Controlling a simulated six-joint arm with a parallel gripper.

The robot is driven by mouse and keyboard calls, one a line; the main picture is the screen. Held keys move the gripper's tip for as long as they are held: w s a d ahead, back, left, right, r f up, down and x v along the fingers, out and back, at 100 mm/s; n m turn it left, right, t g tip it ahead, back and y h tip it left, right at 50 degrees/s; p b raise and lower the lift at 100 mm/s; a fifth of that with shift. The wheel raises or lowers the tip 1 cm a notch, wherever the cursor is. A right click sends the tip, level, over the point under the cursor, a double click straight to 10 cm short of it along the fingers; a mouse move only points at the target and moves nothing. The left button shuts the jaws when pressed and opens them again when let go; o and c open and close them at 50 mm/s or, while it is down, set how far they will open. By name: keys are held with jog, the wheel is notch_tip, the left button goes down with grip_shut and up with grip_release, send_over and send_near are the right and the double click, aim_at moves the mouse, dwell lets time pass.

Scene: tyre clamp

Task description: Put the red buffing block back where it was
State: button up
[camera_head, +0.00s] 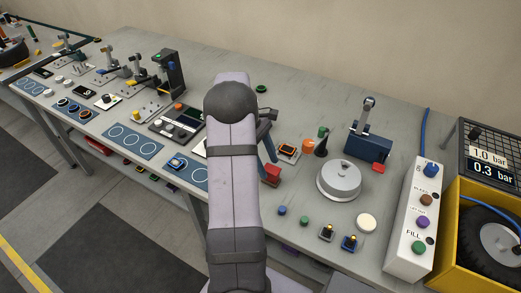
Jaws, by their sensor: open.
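A red block (272,174) is on the grey bench just right of my arm, its left side partly covered by the arm. A second, smaller red piece (381,168) is at the foot of the blue clamp stand (366,141). I cannot tell for certain which is the buffing block. My gripper (269,148) is mostly hidden behind my arm. A blue part of it shows just above the first red block. It is open. Whether it touches that block cannot be told.
A round grey metal dome (339,180) stands right of centre. A white button box (416,218) and a yellow crate with a tyre (493,240) are at the right.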

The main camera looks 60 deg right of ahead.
jog(key=b+v, duration=0.1)
jog(key=v, duration=0.6)
jog(key=w+a+t, duration=0.1)
jog(key=w+a, duration=0.4)
jog(key=a, duration=0.6)
jog(key=w+a+t, duration=0.2)
jog(key=w+a, duration=0.3)
jog(key=a, duration=0.5)
jog(key=s+a+f, duration=0.2)
jog(key=s+a, duration=0.2)
jog(key=a, duration=0.6)
jog(key=s+a+f+t, duration=0.1)
jog(key=s+a, duration=0.3)
jog(key=a, duration=0.6)
jog(key=shift+a+f+t, duration=0.25)
jog(key=shift+f+t, duration=0.05)
jog(key=shift+f, duration=0.6)
